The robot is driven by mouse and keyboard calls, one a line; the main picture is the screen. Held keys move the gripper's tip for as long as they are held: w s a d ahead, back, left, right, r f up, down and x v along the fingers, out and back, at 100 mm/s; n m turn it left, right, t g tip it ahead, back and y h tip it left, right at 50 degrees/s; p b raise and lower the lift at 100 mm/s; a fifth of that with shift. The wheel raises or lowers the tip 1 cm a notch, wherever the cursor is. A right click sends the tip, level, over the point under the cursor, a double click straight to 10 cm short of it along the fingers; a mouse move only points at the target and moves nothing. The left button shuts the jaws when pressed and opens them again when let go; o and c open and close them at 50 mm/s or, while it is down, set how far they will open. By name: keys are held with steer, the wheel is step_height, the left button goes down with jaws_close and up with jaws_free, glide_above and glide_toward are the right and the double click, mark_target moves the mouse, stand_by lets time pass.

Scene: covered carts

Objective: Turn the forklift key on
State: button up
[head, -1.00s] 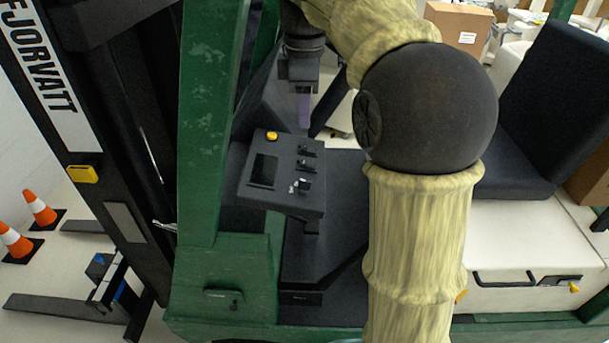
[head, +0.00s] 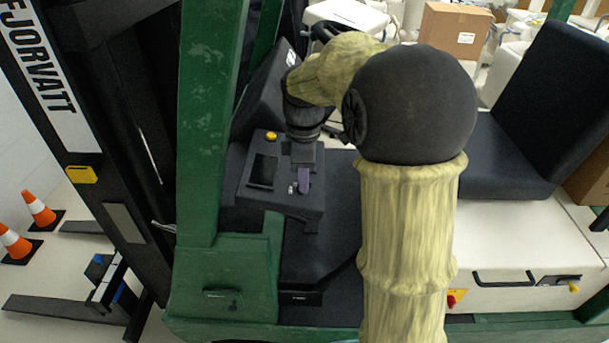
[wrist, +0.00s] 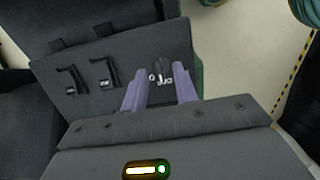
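The forklift's dark control panel (head: 245,190) is in the middle of the head view. The key switch (wrist: 160,74) sits on this panel beside white markings in the wrist view. The key is small and dark, and its exact angle is hard to tell. My gripper (wrist: 160,70) has two purple fingers spread apart, one on each side of the key switch, with a gap visible between them. Contact with the key cannot be made out.
Two black levers (wrist: 105,73) stand left of the key in the wrist view.

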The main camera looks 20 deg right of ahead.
steer(key=shift+f, duration=0.4)
jaws_close()
steer(key=shift+d+r+m+p, duration=0.1)
steer(key=shift+m+p, duration=0.3)
steer(key=shift+p, duration=0.05)
steer(key=shift+r+m+p, duration=0.1)
steer(key=shift+m+p, duration=0.35)
steer(key=shift+m, duration=0.05)
steer(key=m+g+p, duration=0.1)
steer(key=m+p, duration=0.2)
steer(key=m, duration=0.1)
steer(key=shift+w+y, duration=0.1)
steer(key=shift+y, duration=0.2)
steer(key=m+p, duration=0.1)
steer(key=m, duration=0.2)
steer(key=m+y+p, duration=0.1)
steer(key=m, duration=0.2)
steer(key=shift+w+d+g+p, duration=0.15)
steer(key=shift+g+p, duration=0.15)
steer(key=shift+p, duration=0.05)
steer(key=shift+f, duration=0.2)
